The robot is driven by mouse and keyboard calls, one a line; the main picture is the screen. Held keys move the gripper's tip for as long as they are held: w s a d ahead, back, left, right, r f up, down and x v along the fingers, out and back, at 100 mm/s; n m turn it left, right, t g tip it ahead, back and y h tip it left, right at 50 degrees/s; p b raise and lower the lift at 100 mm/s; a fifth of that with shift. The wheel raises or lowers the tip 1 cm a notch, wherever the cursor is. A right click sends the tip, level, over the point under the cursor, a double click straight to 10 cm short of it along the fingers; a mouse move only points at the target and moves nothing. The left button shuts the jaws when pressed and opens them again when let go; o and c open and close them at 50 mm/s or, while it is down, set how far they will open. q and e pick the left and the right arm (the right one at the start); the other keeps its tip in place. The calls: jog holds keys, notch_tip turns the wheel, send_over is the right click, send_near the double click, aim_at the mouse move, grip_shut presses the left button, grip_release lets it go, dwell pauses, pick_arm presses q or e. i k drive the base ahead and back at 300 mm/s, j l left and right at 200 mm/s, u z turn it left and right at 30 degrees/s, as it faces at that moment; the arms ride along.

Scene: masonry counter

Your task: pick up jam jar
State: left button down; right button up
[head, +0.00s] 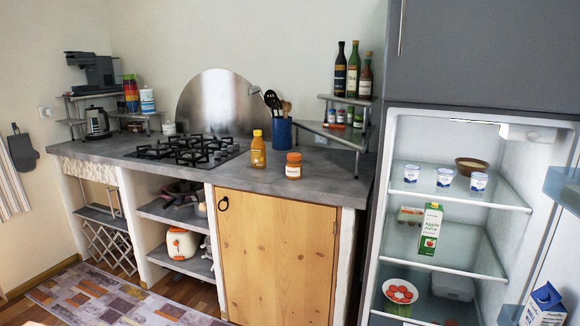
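A small jar with an orange lid and a pale label, which looks like the jam jar (293,166), stands upright on the grey counter (330,181) near its front edge, above the wooden cabinet door. An amber bottle with a yellow cap (258,150) stands just left of it, apart from it. Neither of my grippers shows in the head view.
A gas hob (187,149) lies left of the bottle. A blue utensil holder (281,131) and a corner shelf with bottles (346,115) stand behind the jar. An open fridge (460,205) is at the right. The counter right of the jar is bare.

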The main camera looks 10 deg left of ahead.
aim_at(294, 168)
jog(key=i+j, duration=0.15)
jog(key=j, duration=0.15)
jog(key=i+j+z, duration=0.1)
jog(key=j, duration=0.2)
jog(key=i+j, duration=0.15)
jog(key=j, duration=0.15)
jog(key=i+j+z, duration=0.1)
jog(key=i+j, duration=0.3)
jog(key=j, duration=0.25)
jog(key=i+j+z, duration=0.15)
jog(key=j, duration=0.2)
jog(key=i+j, duration=0.2)
jog(key=j, duration=0.15)
jog(key=i+j+z, duration=0.15)
jog(key=j, duration=0.2)
